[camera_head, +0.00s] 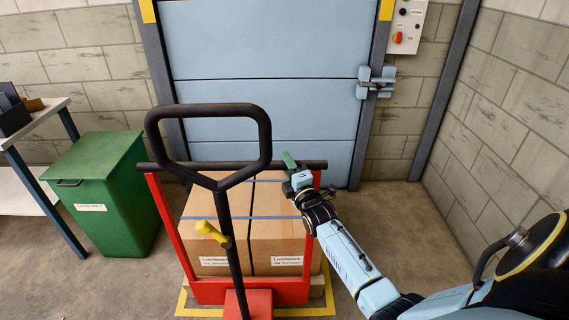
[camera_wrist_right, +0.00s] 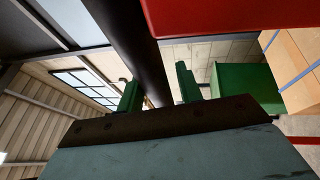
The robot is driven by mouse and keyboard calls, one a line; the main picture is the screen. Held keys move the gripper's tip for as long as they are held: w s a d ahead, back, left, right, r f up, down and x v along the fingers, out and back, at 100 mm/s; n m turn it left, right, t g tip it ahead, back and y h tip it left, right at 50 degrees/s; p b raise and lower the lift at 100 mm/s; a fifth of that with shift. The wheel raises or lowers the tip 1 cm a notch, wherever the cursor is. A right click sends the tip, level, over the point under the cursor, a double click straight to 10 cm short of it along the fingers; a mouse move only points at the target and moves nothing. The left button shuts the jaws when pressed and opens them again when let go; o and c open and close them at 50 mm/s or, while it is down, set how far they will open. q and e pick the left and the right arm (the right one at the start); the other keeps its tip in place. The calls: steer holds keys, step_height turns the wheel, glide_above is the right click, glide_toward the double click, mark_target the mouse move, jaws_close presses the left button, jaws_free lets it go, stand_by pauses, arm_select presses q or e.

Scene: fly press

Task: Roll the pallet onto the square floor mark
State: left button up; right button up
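A red pallet truck frame (camera_head: 170,225) with a black top crossbar (camera_head: 218,165) and black loop handle (camera_head: 208,108) stands ahead. Behind it, strapped cardboard boxes (camera_head: 270,233) sit on a wooden pallet (camera_head: 318,287), mostly hidden. A yellow square floor mark (camera_head: 330,293) shows around the pallet's near edge and corners; its far side is hidden. My right gripper (camera_head: 290,163) is at the crossbar's right part. In the right wrist view its green fingers (camera_wrist_right: 159,90) are apart, with the dark bar (camera_wrist_right: 135,50) showing between them; contact is unclear. My left gripper is out of view.
A green bin (camera_head: 105,185) and a workbench (camera_head: 42,120) stand at the left. A blue door (camera_head: 265,60) closes the back, with a control box (camera_head: 405,25) beside it. Bare floor (camera_head: 420,220) lies at the right, before a block wall.

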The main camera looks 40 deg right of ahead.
steer(key=shift+o, duration=1)
steer(key=shift+s+r, duration=0.15)
steer(key=shift+w, duration=0.2)
steer(key=p+v, duration=0.1)
steer(key=v, duration=1.2)
steer(key=shift+s+a+f, duration=0.1)
steer(key=shift+s+f, duration=0.05)
steer(key=shift+f, duration=0.1)
